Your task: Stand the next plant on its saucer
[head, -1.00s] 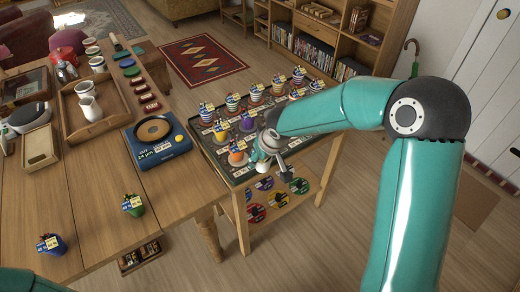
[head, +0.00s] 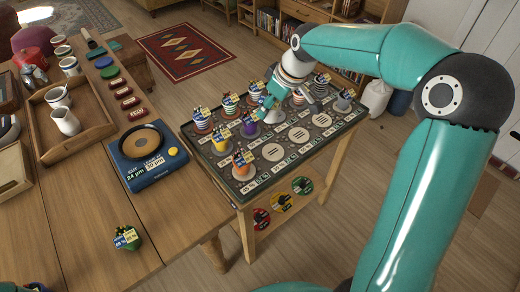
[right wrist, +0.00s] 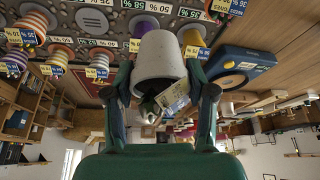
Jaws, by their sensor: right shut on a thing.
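My right gripper (head: 272,103) is over the middle of the plant tray (head: 235,193). In the right wrist view its fingers (right wrist: 165,105) are shut on a plain pale grey pot (right wrist: 160,68), with a small plant and a yellow label. That view is upside down. In the head view the gripper partly hides this pot, and I cannot tell whether it touches the tray. Round pale saucers (head: 299,135) are bare in the tray's front right part. Purple (head: 249,129), yellow (head: 220,142) and orange (head: 242,164) pots stand left of the gripper. My left gripper is not in view.
Several striped pots (head: 202,122) stand along the tray's back. A green potted plant (head: 127,237) stands on the wooden table near its front. A blue scale (head: 148,160) lies left of the tray.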

